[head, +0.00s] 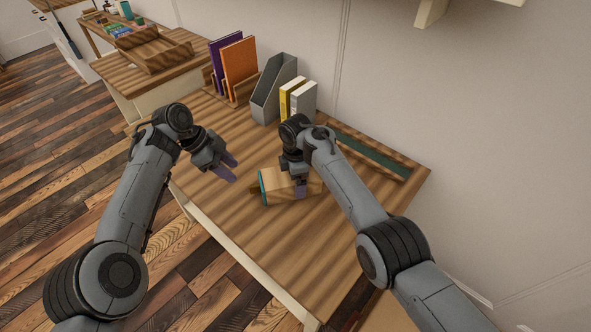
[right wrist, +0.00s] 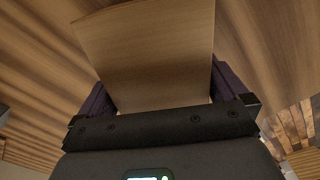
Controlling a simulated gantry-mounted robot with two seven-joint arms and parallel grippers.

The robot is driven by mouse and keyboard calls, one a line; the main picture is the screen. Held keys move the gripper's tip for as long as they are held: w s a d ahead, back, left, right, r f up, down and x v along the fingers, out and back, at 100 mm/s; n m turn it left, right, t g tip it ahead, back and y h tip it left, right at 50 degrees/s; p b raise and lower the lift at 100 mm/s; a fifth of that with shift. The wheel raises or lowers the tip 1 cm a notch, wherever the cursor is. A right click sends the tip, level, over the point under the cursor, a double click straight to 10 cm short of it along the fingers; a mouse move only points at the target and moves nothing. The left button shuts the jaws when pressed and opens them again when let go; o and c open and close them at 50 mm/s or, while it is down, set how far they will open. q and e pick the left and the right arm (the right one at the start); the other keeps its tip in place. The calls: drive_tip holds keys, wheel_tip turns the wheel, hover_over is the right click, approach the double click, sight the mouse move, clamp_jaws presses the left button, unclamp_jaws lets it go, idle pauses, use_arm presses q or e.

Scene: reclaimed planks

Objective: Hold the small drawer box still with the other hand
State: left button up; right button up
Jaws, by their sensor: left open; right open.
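The small drawer box (head: 274,186) lies on the wooden table. It is light wood with a teal edge at its left end, and a small wooden piece sticks out there. My right gripper (head: 300,189) is over the box from above and covers part of it. In the right wrist view the box's plain wooden face (right wrist: 150,55) lies between the two purple fingers, which are open; I cannot tell whether they touch it. My left gripper (head: 229,167) is open and empty, a little to the left of the box and apart from it.
Behind stand purple and orange books (head: 238,65), a grey file holder (head: 273,88) and yellow and white binders (head: 298,99). A long green-topped strip (head: 370,155) lies along the wall side. The table's front left (head: 222,215) is clear up to its edge.

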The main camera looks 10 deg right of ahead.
drive_tip(key=shift+f, duration=0.65)
drive_tip(key=c, duration=0.9)
